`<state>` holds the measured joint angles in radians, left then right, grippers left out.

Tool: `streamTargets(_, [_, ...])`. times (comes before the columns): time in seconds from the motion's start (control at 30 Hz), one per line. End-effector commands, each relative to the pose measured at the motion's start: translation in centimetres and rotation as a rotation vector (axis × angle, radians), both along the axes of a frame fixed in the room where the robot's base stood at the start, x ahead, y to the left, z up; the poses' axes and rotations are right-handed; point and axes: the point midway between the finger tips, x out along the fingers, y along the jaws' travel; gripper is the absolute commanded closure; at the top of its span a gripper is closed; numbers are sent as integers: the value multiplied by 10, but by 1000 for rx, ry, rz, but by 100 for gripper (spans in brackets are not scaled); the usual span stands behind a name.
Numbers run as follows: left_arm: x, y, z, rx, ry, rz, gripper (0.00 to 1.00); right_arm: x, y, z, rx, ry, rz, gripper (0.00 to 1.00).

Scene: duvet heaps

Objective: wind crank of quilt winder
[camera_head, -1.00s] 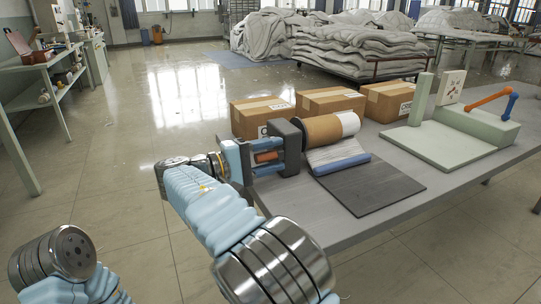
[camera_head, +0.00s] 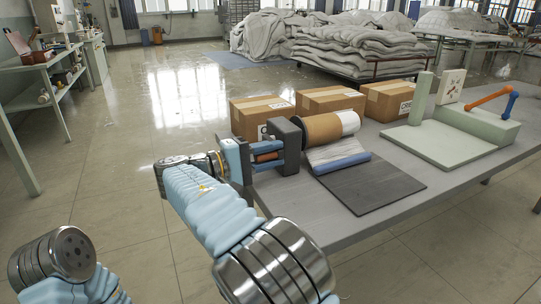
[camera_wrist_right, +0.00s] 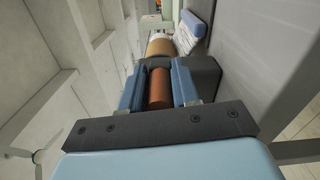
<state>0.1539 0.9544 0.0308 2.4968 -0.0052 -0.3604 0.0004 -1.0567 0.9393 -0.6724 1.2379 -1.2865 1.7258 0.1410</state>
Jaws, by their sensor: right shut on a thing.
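The quilt winder stands on the table's near left part. It has a dark grey upright block (camera_head: 285,137) and a brown roll (camera_head: 321,128) with a white end. A white and blue quilt piece (camera_head: 338,157) hangs from the roll. My right gripper (camera_head: 270,153) is at the block's left side, its blue fingers shut on the orange-brown crank handle (camera_head: 266,156). The right wrist view shows the handle (camera_wrist_right: 159,88) lying lengthwise between the two fingers, with the block (camera_wrist_right: 190,72) beyond. The crank's arm is hidden. My left gripper is out of view.
Cardboard boxes (camera_head: 331,100) line the table's back edge. A dark mat (camera_head: 372,187) lies in front of the roll. A pale green stand (camera_head: 440,147) with an orange and blue lever (camera_head: 490,97) is at right. Quilt heaps (camera_head: 360,48) lie behind.

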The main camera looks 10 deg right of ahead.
Motion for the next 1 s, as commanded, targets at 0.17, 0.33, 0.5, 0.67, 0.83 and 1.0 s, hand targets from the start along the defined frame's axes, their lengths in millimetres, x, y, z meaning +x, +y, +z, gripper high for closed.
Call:
streamTargets(0.17, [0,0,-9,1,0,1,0,0,1,-9,15,-35,1,100])
streamTargets(0.33, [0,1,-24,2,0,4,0,1,2,-17,43,-118,2,100])
streamTargets(0.5, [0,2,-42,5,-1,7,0,3,2,-26,82,-240,2,100])
streamTargets(0.67, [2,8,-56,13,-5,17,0,6,3,-32,118,-350,2,100])
streamTargets(0.83, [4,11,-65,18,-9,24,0,9,5,-37,148,-443,2,100])
streamTargets(1.0, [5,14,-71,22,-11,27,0,11,6,-39,170,-504,3,100])
